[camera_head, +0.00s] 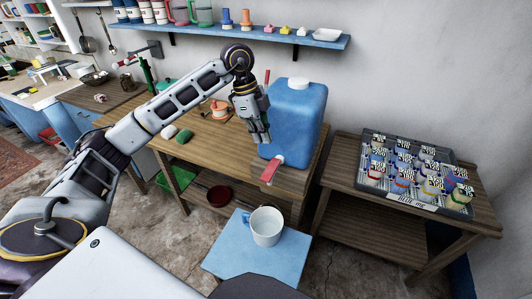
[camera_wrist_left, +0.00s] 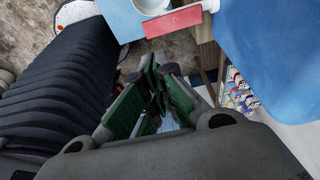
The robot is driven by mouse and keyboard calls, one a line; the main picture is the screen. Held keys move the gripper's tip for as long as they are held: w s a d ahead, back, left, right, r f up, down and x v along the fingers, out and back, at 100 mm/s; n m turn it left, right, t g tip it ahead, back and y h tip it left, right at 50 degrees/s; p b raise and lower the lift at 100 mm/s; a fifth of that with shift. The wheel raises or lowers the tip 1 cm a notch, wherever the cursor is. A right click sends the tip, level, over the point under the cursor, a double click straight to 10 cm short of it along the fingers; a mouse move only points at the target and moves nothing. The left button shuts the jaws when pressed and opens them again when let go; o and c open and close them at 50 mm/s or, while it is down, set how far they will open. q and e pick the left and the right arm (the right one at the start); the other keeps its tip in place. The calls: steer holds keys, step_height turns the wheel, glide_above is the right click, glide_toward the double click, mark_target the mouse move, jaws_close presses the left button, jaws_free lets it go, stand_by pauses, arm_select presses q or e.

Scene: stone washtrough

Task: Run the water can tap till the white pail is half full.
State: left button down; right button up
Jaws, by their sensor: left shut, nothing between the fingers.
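The blue water can (camera_head: 296,115) stands upright at the right end of the wooden bench, with a white cap. Its tap has a red lever (camera_head: 270,171) low on its front; the lever also shows in the left wrist view (camera_wrist_left: 173,22). The white pail (camera_head: 266,228) stands on a light blue stool (camera_head: 222,262) in front of and below the tap. No water stream is visible, and I cannot tell the level in the pail. My left gripper (camera_head: 262,139) is shut and empty, pointing down beside the can's left side, above and apart from the lever. My right gripper is out of view.
A low table at the right holds a grey tray (camera_head: 425,201) of several labelled jars. A green sponge (camera_head: 184,136) and a small orange-brown item (camera_head: 219,110) lie on the bench left of my gripper. A blue wall shelf (camera_head: 230,37) runs behind.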

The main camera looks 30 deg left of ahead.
arm_select(q)
steer(key=p, duration=0.2)
glide_toward(269, 178)
steer(key=d+f, duration=0.1)
steer(key=f, duration=0.2)
steer(key=w+d+f, duration=0.1)
steer(key=shift+d+f, duration=0.35)
steer(key=shift+f, duration=0.7)
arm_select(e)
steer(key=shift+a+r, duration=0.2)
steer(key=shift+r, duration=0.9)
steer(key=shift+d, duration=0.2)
arm_select(q)
steer(key=shift+f, duration=0.1)
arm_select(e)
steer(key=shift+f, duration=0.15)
